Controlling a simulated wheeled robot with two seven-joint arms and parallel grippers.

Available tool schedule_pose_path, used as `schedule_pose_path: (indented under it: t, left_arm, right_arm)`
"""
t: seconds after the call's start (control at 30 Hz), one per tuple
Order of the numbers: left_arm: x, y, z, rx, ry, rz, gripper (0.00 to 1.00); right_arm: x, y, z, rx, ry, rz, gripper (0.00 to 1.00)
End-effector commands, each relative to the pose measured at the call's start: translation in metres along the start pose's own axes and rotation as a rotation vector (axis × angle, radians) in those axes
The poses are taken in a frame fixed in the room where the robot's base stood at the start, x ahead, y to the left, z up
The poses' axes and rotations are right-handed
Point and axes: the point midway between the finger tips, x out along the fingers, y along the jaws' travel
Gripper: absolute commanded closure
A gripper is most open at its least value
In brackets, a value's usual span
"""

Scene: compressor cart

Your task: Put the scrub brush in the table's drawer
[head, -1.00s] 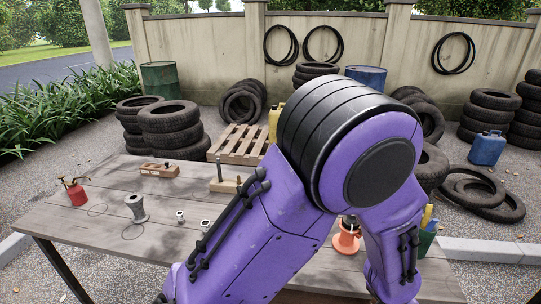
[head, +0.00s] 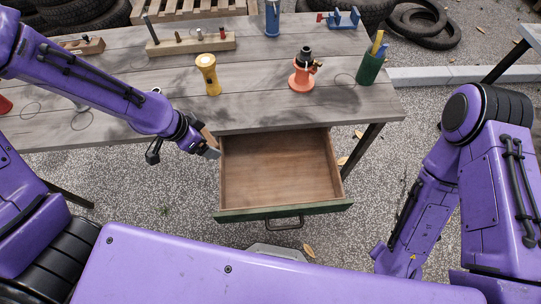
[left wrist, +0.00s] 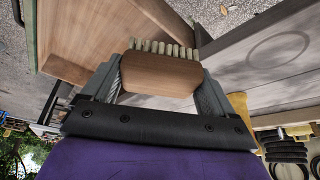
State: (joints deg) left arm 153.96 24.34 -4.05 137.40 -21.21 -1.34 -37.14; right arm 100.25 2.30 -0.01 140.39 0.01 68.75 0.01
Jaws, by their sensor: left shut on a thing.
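The scrub brush (left wrist: 160,76) has a wooden back and pale bristles. In the left wrist view it sits between the two fingers of my left gripper (left wrist: 160,88), which is shut on it. In the head view my left gripper (head: 211,148) is at the left side of the open drawer (head: 280,172), just below the table's front edge, with a bit of the brush (head: 207,134) showing. The drawer is pulled out, has a green front with a handle, and looks empty. It also shows in the left wrist view (left wrist: 95,25). My right gripper is not in view.
The table (head: 270,105) carries a yellow turned object (head: 207,75), an orange bottle jack (head: 303,72), a green pen cup (head: 371,68) and a wooden block with pegs (head: 190,44). Gravel ground lies around the drawer.

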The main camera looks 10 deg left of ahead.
Motion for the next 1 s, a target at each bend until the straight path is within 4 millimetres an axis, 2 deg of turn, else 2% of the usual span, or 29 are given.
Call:
schedule_pose_path:
  t: [0.1, 0.2, 0.27, 0.37, 0.6, 0.7, 0.8, 1.0]
  left_arm:
    - [-0.001, 0.024, 0.028, 0.272, 0.003, 0.121, 0.44]
    - [0.001, 0.041, 0.042, 0.442, 0.0, 0.187, 0.44]
    - [0.004, 0.048, 0.044, 0.499, -0.004, 0.208, 0.44]
    - [0.021, 0.057, 0.034, 0.527, -0.007, 0.219, 0.44]
    - [0.074, 0.08, -0.017, 0.524, -0.006, 0.217, 0.44]
    - [0.105, 0.085, -0.024, 0.52, -0.006, 0.217, 0.44]
    - [0.125, 0.09, -0.031, 0.519, -0.004, 0.215, 0.44]
    - [0.151, 0.094, -0.035, 0.517, -0.004, 0.216, 0.44]
  right_arm:
    - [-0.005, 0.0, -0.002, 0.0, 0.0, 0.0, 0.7]
    - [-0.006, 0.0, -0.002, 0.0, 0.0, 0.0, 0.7]
    - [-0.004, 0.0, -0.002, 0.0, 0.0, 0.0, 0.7]
    - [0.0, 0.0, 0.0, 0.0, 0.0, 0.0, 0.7]
    - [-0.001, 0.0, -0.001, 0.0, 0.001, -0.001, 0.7]
    - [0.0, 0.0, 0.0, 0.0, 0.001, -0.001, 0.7]
    - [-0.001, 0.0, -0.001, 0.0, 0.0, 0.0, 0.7]
    - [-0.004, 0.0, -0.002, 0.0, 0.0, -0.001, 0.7]
